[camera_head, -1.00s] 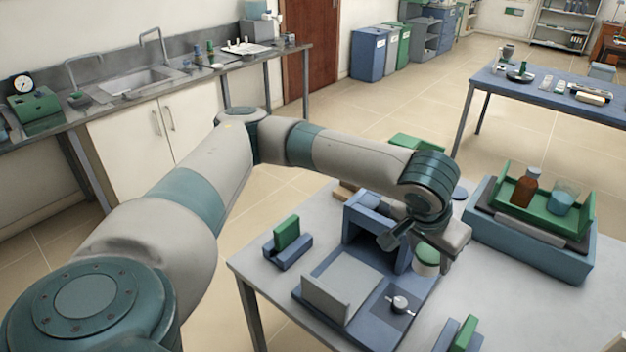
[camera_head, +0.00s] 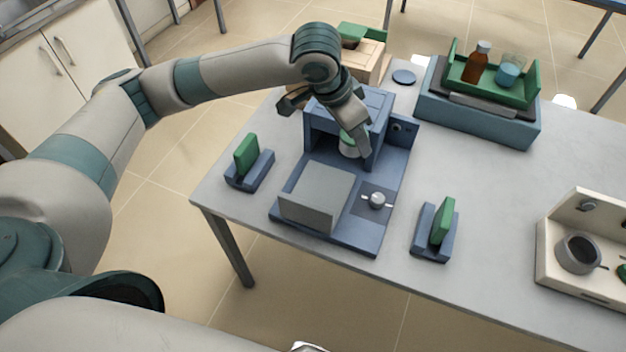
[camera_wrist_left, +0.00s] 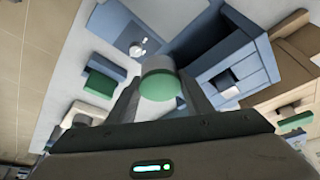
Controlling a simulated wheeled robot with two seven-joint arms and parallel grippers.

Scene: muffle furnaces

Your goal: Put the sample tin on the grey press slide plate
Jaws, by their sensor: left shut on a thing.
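The sample tin (camera_head: 349,146), a pale cylinder with a green lid, is held upright between the fingers of my left gripper (camera_head: 350,138). In the left wrist view the tin (camera_wrist_left: 161,82) sits between both fingertips, green end toward the camera. The blue press (camera_head: 345,102) stands on the table, and the tin appears in front of its frame opening, apart from the plate. The grey slide plate (camera_head: 325,183) lies in front of the frame, with an upright front face. It appears empty. My right gripper is not in view.
A small knob (camera_head: 377,200) is on the press base, right of the plate. Green-and-blue holders (camera_head: 249,163) and (camera_head: 437,230) stand either side. A blue box with a green tray (camera_head: 480,105) is behind right. A cream unit (camera_head: 585,245) stands at right. Table between is clear.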

